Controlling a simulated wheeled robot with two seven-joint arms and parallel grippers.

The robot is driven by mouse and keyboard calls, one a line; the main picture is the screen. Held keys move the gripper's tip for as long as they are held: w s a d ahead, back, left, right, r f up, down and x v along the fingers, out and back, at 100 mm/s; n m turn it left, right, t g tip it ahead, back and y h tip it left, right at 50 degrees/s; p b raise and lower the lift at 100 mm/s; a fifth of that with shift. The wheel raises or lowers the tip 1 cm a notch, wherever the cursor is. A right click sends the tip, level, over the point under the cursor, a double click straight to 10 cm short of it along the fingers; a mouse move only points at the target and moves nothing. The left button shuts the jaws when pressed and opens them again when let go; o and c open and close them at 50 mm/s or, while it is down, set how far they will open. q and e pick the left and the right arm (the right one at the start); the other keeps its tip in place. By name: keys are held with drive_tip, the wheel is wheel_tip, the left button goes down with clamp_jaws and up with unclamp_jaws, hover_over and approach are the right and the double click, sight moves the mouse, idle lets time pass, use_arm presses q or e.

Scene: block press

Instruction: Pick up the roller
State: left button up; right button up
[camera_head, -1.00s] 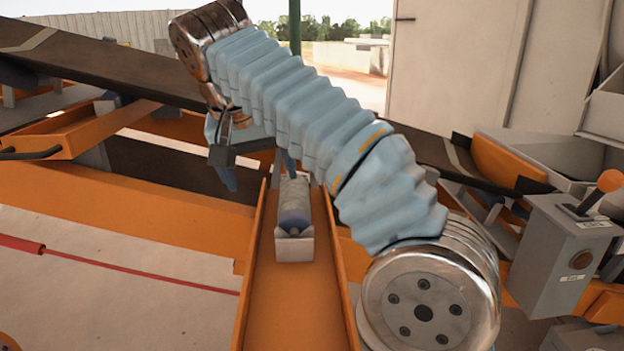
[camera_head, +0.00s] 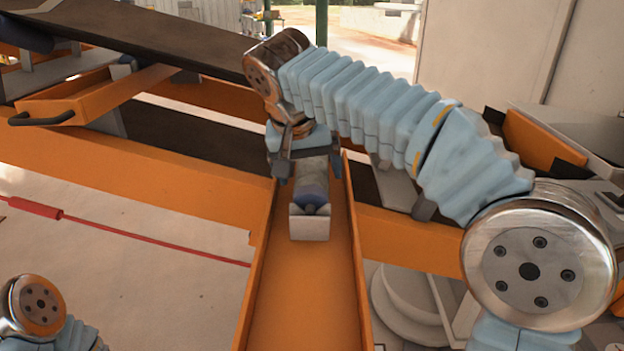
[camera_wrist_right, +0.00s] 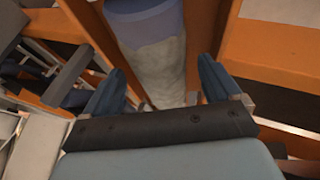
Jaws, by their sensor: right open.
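The roller (camera_head: 312,190) is a grey cylinder with a dark blue end. It lies in a small pale holder (camera_head: 309,228) in the orange chute (camera_head: 300,290), in the middle of the head view. My right gripper (camera_head: 309,175) is above the roller, its two fingers spread to either side of it. In the right wrist view the roller (camera_wrist_right: 150,50) runs between the two blue fingers of the open gripper (camera_wrist_right: 158,75), with nothing clamped. The roller's far end is partly hidden by the gripper. My left arm shows at the lower left, but its gripper is out of view.
The chute's orange side walls (camera_head: 262,250) rise on both sides of the roller. A dark conveyor belt (camera_head: 150,45) with orange beams crosses behind. An orange tray (camera_head: 75,100) with a dark handle sits at the left. A red cord (camera_head: 150,240) runs along the left.

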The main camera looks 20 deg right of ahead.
drive_tip(key=x, duration=0.2)
drive_tip(key=shift+w+d+f, duration=0.1)
drive_tip(key=shift+f, duration=0.15)
drive_tip(key=shift+r, duration=0.1)
drive_tip(key=c, duration=1.5)
drive_tip(key=shift+c, duration=0.2)
